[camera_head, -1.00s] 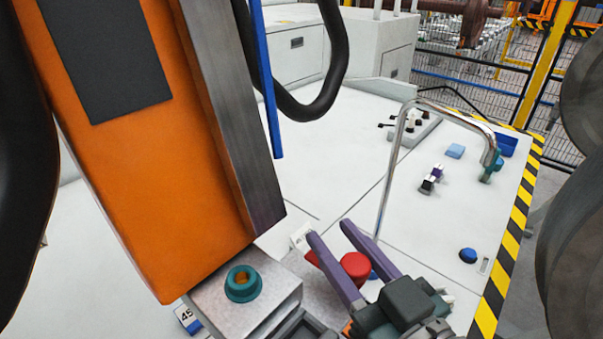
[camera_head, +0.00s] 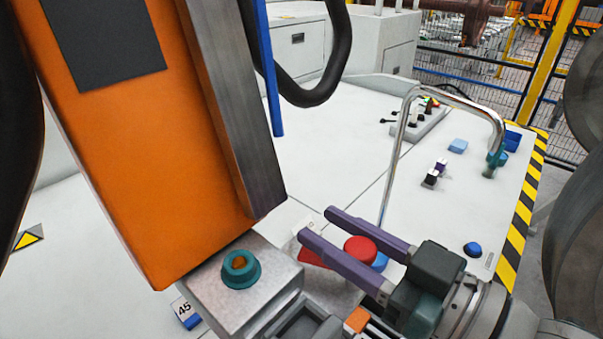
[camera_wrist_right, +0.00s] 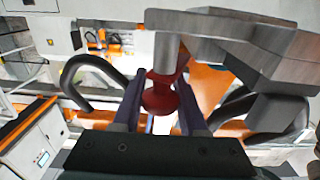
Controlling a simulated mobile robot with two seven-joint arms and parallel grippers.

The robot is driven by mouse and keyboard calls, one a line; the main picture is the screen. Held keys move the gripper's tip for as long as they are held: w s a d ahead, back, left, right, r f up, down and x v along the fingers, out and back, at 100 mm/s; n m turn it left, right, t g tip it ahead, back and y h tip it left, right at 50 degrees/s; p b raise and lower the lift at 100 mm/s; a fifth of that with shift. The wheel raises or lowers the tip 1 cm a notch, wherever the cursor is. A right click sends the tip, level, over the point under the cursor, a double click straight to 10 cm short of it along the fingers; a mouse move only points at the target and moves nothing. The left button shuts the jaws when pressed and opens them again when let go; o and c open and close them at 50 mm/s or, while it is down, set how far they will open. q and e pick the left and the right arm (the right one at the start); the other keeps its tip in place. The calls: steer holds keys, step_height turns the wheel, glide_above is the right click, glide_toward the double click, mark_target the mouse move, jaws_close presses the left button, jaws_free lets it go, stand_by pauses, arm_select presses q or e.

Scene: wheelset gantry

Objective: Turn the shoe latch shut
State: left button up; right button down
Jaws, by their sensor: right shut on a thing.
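The shoe latch shows as a red round knob (camera_head: 360,250) with a flat red arm (camera_head: 313,258) reaching left from under it, close to a grey metal block (camera_head: 225,300). My right gripper (camera_head: 318,224) comes in from the lower right, with its two purple fingers on either side of the knob, and is shut on it. The right wrist view shows the red knob (camera_wrist_right: 160,97) between the two fingers. The latch's lower part is partly hidden by the near finger. My left gripper is not in view.
A large orange housing (camera_head: 140,150) with a steel edge stands close left of the latch. A teal ring (camera_head: 240,269) sits on the metal block. A tall bent chrome rail (camera_head: 392,150) rises behind the gripper. The white surface (camera_head: 340,130) beyond is mostly clear.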

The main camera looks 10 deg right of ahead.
steer(key=s+n+g+y+b, duration=0.1)
steer(key=n+g+y+b, duration=0.1)
steer(key=n+g+b, duration=0.2)
steer(key=s+n+g+y+b, duration=0.1)
steer(key=n+g+y+b, duration=0.1)
steer(key=n+g+b, duration=0.3)
steer(key=s+a+n+g+y+b, duration=0.1)
steer(key=n+g+b, duration=0.3)
steer(key=g+b, duration=0.6)
steer(key=shift+s+n+y, duration=0.1)
steer(key=shift+n+y, duration=0.2)
steer(key=shift+y, duration=0.4)
steer(key=shift+c, duration=2.4)
jaws_free()
steer(key=shift+d, duration=0.1)
